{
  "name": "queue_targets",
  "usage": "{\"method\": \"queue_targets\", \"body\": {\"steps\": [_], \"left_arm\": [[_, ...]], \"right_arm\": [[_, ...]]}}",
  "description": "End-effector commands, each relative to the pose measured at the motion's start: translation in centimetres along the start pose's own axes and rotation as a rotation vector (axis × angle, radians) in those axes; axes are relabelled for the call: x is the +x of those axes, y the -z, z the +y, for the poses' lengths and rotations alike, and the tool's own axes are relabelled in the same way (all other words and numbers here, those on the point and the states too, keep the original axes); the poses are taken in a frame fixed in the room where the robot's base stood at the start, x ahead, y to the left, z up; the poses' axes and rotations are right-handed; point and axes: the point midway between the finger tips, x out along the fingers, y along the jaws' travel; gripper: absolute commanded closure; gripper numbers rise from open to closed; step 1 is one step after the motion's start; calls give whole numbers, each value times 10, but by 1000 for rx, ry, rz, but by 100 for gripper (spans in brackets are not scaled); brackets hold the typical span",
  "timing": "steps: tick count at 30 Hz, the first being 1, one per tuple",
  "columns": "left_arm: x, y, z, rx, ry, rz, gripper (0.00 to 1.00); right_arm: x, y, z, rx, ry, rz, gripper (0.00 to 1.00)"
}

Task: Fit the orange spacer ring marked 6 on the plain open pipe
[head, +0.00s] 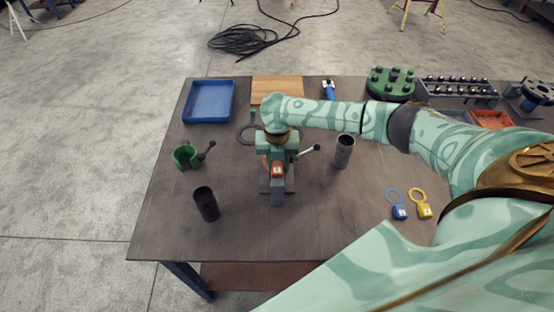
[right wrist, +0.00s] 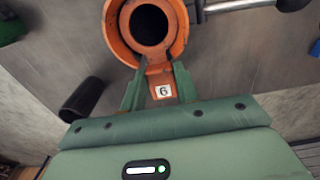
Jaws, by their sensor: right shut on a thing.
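My right gripper (head: 278,155) is shut on the orange spacer ring's tag, marked 6 (right wrist: 162,91). In the right wrist view the orange ring (right wrist: 112,30) lies beyond the fingertips, around a round dark opening with an orange rim. I cannot tell whether the ring is around a pipe end or above it. In the head view my gripper hides most of the ring and what is under it. A plain black open pipe (head: 206,204) stands front left, apart from the ring. A grey open pipe (head: 344,151) stands to the right. My left gripper is not in view.
A grey base (head: 277,187) is under my gripper, with a bar handle (head: 309,149) beside it. Blue (head: 399,211) and yellow (head: 424,210) tagged rings lie right. A blue tray (head: 209,86) lies back left. The front middle is clear.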

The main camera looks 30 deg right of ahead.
Motion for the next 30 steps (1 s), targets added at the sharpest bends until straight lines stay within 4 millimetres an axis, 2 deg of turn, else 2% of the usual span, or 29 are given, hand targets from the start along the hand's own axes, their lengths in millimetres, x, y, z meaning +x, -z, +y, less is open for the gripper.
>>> {"method": "queue_targets", "body": {"steps": [30], "left_arm": [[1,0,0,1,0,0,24]], "right_arm": [[9,-1,0,0,0,-1,95]]}}
